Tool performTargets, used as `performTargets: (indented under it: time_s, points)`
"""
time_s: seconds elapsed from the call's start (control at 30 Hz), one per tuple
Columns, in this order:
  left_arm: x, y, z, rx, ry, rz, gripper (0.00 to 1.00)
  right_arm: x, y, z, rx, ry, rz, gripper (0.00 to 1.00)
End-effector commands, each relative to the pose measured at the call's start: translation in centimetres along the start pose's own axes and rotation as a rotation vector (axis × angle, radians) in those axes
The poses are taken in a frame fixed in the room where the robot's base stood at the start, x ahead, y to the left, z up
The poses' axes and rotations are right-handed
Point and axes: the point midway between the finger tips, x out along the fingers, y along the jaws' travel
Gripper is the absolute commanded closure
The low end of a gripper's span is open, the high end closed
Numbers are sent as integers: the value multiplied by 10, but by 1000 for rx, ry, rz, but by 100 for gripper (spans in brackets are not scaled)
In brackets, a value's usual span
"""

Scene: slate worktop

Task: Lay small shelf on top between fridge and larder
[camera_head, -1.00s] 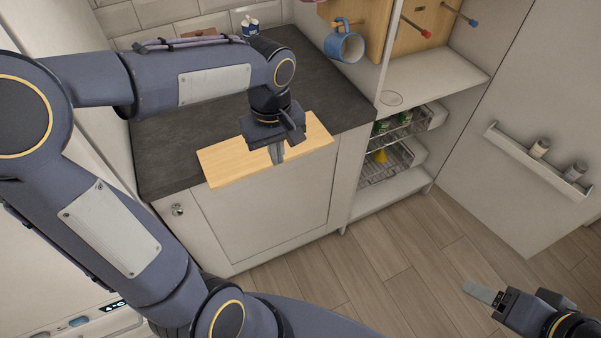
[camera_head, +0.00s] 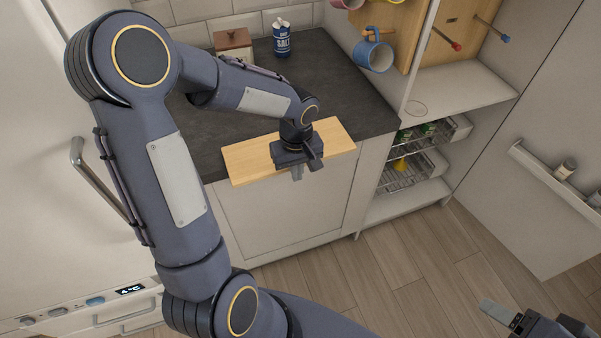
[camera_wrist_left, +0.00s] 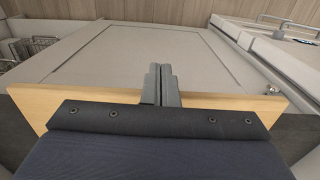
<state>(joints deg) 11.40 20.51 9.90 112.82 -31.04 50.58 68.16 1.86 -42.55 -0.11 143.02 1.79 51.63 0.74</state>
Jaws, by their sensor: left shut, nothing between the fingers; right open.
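The small shelf is a pale wooden board (camera_head: 250,160) lying along the front edge of the dark worktop, between the fridge (camera_head: 75,240) on the left and the larder (camera_head: 455,95) on the right. It also shows in the left wrist view (camera_wrist_left: 38,103). My left gripper (camera_head: 297,173) is shut and empty, its hand over the board and its fingertips by the board's front edge. In the left wrist view the closed fingers (camera_wrist_left: 160,72) extend past the board's edge. Whether they touch it I cannot tell. My right gripper (camera_head: 500,314) is open and empty at the lower right, above the floor.
A salt container (camera_head: 282,40) and a brown-lidded box (camera_head: 233,42) stand at the worktop's back. A blue mug (camera_head: 375,54) hangs on the right. The larder holds wire baskets (camera_head: 405,170); its open door (camera_head: 530,215) stands to the right. Worktop behind the board is clear.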

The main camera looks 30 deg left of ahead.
Motion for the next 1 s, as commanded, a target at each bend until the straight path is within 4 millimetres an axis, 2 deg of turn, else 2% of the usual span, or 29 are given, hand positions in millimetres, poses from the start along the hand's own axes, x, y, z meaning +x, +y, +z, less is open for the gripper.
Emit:
performTargets:
  time_s: [0.37,0.57,1.0]
  points:
    - [0,0,-3,0,1,0,100,0,0,0,0,0,0,33]
    - [1,1,-20,0,1,1,100,5,2,3,0,0,0,33]
    - [0,0,-21,1,1,1,100,5,2,2,0,0,0,33]
